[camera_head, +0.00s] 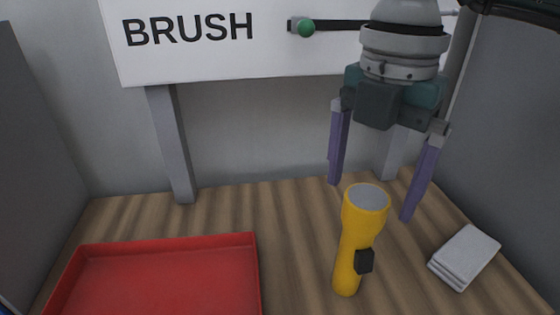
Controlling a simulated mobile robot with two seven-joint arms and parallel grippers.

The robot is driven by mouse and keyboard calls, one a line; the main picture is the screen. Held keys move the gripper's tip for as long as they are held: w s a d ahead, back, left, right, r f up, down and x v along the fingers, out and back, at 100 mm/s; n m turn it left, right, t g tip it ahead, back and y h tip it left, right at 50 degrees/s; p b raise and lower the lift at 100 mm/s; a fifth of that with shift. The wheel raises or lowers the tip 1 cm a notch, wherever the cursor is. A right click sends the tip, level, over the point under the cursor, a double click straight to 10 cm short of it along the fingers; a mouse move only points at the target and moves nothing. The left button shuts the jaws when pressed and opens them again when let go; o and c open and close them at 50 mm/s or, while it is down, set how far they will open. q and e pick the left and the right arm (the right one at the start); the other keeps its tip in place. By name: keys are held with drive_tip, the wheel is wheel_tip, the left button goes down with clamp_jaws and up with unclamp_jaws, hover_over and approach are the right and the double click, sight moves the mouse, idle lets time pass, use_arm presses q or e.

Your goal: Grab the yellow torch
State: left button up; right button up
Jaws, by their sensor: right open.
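The yellow torch (352,245) appears to stand upright on the wooden surface, right of centre, its wide grey lens end up and a dark switch on its side. My right gripper (370,200) points down from above, behind or over the torch's top. Its two purple fingers are wide apart, with nothing between them that I can see gripped. In the picture the fingertips flank the lens end, but I cannot tell the exact depth between them. My left gripper is not in view.
A red tray (160,280) lies at the front left. A small stack of grey-white pads (465,257) lies right of the torch. Grey walls enclose both sides.

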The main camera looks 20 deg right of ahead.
sight(370, 194)
drive_tip(key=f, duration=0.4)
drive_tip(key=shift+w+d+f, duration=0.15)
drive_tip(key=shift+d+f, duration=0.2)
drive_tip(key=shift+c, duration=0.2)
clamp_jaws()
drive_tip(key=shift+r, duration=0.1)
idle(0.4)
